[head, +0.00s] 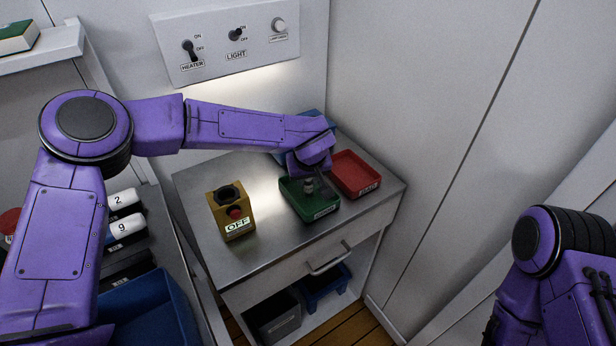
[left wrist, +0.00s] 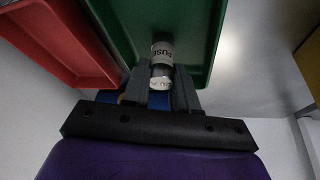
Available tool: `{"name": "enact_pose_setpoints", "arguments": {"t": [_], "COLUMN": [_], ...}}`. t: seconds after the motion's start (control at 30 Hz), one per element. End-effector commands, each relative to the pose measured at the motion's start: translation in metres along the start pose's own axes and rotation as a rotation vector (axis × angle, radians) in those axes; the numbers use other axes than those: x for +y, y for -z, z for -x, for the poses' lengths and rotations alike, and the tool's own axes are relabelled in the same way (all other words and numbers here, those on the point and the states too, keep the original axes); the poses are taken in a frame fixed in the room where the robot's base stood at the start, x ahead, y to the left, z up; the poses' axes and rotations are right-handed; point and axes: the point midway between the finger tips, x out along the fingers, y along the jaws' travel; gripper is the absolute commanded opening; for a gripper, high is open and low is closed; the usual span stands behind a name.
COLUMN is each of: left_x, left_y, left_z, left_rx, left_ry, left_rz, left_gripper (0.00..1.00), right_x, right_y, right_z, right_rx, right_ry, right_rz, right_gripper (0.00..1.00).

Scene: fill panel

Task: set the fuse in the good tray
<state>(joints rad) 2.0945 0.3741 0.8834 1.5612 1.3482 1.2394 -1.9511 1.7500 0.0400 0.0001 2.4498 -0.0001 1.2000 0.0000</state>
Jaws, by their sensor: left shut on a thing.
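My right gripper is out of view.
A blue object (head: 284,157) is partly hidden behind my left wrist. The metal top (head: 265,245) is clear in front. A wall panel (head: 226,42) with switches hangs behind.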

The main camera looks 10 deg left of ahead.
Motion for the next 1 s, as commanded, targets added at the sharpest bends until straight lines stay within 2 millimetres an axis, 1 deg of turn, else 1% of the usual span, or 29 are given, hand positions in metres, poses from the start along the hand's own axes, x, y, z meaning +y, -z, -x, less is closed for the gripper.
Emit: {"name": "enact_pose_setpoints", "arguments": {"t": [0.1, 0.13, 0.17, 0.2, 0.47, 0.57, 0.67, 0.9, 1.0], "left_x": [0.0, 0.0, 0.0, 0.0, 0.0, 0.0, 0.0, 0.0, 0.0], "left_y": [-0.001, -0.001, -0.001, -0.001, -0.001, 0.001, 0.001, 0.001, 0.001], "left_z": [-0.001, -0.001, -0.001, -0.001, -0.001, 0.005, 0.023, 0.085, 0.104], "left_rx": [0.0, 0.0, 0.0, 0.0, 0.0, 0.002, 0.003, 0.004, 0.002], "left_ry": [0.0, 0.0, 0.0, 0.0, 0.0, -0.001, -0.003, -0.003, -0.001], "left_rz": [0.0, 0.0, 0.0, 0.0, 0.001, 0.0, 0.002, 0.001, 0.001], "left_gripper": [0.0, 0.34, 0.44, 0.56, 0.56, 0.56, 0.56, 0.56, 0.56], "right_x": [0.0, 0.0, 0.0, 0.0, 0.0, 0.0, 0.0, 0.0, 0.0], "right_y": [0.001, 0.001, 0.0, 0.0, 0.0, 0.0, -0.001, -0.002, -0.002], "right_z": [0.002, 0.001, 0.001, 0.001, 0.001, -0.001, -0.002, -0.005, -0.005], "right_rx": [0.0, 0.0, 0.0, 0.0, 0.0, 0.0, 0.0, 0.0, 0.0], "right_ry": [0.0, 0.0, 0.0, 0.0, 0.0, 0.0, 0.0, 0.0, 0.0], "right_rz": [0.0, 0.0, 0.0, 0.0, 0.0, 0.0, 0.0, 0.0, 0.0], "right_gripper": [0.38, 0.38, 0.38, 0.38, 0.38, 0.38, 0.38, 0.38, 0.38]}}
